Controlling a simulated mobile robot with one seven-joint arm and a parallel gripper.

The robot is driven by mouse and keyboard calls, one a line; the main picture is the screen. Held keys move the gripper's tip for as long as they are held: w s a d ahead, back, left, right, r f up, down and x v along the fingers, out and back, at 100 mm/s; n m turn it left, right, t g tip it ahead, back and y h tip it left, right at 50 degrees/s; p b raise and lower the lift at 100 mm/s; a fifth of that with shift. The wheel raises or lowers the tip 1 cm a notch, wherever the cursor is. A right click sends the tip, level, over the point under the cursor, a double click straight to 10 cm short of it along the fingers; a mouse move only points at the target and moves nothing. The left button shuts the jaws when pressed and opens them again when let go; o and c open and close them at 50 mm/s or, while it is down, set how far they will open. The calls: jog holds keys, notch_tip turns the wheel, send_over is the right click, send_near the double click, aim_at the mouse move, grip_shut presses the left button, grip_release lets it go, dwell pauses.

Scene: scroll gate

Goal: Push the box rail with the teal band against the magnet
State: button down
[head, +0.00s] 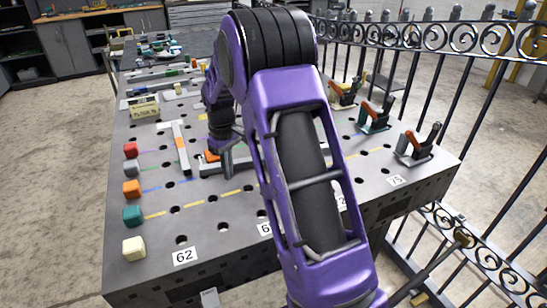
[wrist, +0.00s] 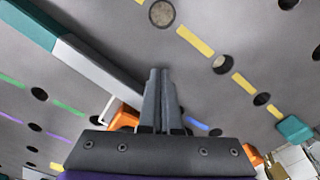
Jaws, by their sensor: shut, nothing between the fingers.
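The box rail with the teal band (wrist: 30,24) runs diagonally across the upper left of the wrist view, its pale grey part (wrist: 100,72) reaching towards my fingers. In the head view a pale stretch of this rail (head: 237,161) shows; my arm hides the teal band. My gripper (wrist: 160,74) is shut and empty, pointing down at the table beside the rail's long side; it also shows in the head view (head: 229,174). Contact with the rail cannot be told. An orange piece (head: 211,156) sits by the rail's end; I cannot tell if it is the magnet.
Another pale rail with an orange band (head: 181,148) lies to the left. Coloured blocks, including a teal one (head: 132,215), line the left edge of the perforated table (head: 205,210). Red-handled clamps (head: 376,116) stand along the right edge, before an iron fence.

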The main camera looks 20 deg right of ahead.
dwell(0.4)
jog(key=shift+w+p, duration=0.6)
jog(key=shift+w, duration=0.55)
jog(key=shift+r, duration=0.1)
jog(key=shift+s+b, duration=0.35)
jog(key=shift+s, duration=0.9)
notch_tip(320, 180, up, 8)
jog(key=p, duration=0.6)
